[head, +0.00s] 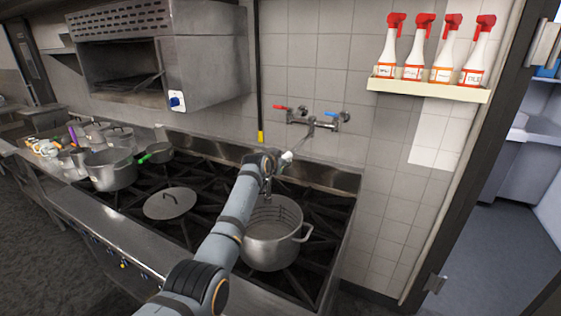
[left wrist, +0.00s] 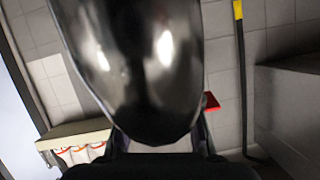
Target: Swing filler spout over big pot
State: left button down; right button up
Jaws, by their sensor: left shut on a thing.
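The wall-mounted filler faucet (head: 318,121) has a red and a blue handle. Its metal spout (head: 304,140) reaches down and toward me from the wall. My left gripper (head: 284,158) is shut on the spout, above the far side of the big pot. A short metal end hangs below the gripper, over the pot opening in the picture. The big pot (head: 272,254) is silver, open and upright on the stove. In the left wrist view the shiny spout (left wrist: 145,60) fills the space between my fingers. My gripper and arm hide part of the spout and the pot's left side. My right gripper is not in view.
The black stove grates (head: 205,185) hold a flat lid (head: 170,204) left of my arm. A silver pot (head: 110,170) and a pan with a green handle (head: 158,153) stand farther left. A shelf (head: 428,90) with several spray bottles hangs at right.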

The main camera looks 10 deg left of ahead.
pick_arm(q)
jog(key=shift+d, duration=0.15)
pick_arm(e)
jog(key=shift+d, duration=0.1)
pick_arm(q)
jog(key=c, duration=1.1)
grip_release()
jog(key=shift+d, duration=0.25)
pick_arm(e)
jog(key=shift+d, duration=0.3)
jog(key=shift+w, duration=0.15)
pick_arm(q)
jog(key=shift+s+a, duration=0.2)
jog(key=shift+a, duration=0.05)
jog(key=v, duration=1.1)
jog(key=shift+s+d+r, duration=0.15)
jog(key=shift+s+r, duration=0.1)
jog(key=shift+s, duration=0.05)
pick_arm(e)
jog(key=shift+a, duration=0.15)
